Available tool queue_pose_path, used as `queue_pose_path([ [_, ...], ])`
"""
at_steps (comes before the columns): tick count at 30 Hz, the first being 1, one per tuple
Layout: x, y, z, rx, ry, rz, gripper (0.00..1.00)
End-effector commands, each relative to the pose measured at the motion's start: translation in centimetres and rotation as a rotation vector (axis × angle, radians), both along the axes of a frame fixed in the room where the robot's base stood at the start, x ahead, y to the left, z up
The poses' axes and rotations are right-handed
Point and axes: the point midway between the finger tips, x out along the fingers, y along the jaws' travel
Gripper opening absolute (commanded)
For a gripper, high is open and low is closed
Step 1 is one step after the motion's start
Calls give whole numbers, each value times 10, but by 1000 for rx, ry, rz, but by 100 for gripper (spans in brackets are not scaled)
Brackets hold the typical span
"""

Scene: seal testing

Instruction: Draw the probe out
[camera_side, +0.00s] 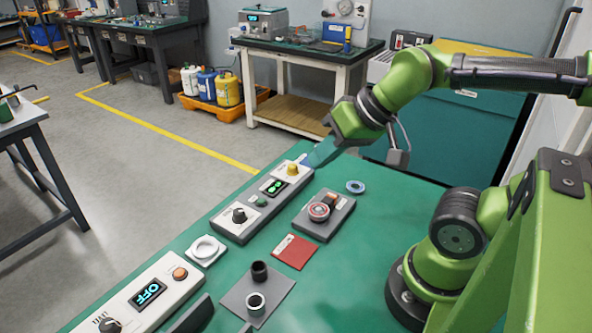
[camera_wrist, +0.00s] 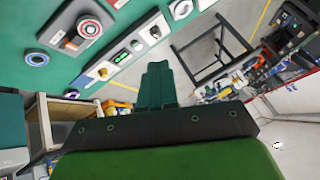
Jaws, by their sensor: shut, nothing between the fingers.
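A long grey tester box (camera_side: 232,229) lies on the green bench. A short yellow piece (camera_side: 293,169) stands upright in the white plate at its far end; I cannot tell for certain whether it is the probe. The yellow piece also shows in the wrist view (camera_wrist: 102,72). My gripper (camera_side: 308,161) is just beyond that end of the box, close beside the yellow piece in the side view. In the wrist view its teal fingers (camera_wrist: 157,72) are together and hold nothing. The box also carries a lit green display (camera_side: 274,187), a green button (camera_side: 262,202) and a black knob (camera_side: 239,215).
A grey block with a red-ringed button (camera_side: 319,211), a blue ring (camera_side: 355,187) and a red card (camera_side: 293,252) lie right of the box.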

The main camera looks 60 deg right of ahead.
Motion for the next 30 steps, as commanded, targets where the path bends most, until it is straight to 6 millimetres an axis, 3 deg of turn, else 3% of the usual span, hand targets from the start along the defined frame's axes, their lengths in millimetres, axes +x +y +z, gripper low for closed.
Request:
queue_pose_path([
  [8, 0, 0, 0, 0, 0, 0, 0],
  [14, 5, -13, -10, 3, 45, -54, 28],
  [19, 31, -61, -25, 44, 197, -237, 53],
  [24, 49, -128, -44, 169, 425, -500, 53],
  [30, 52, -203, -70, 364, 684, -810, 53],
])
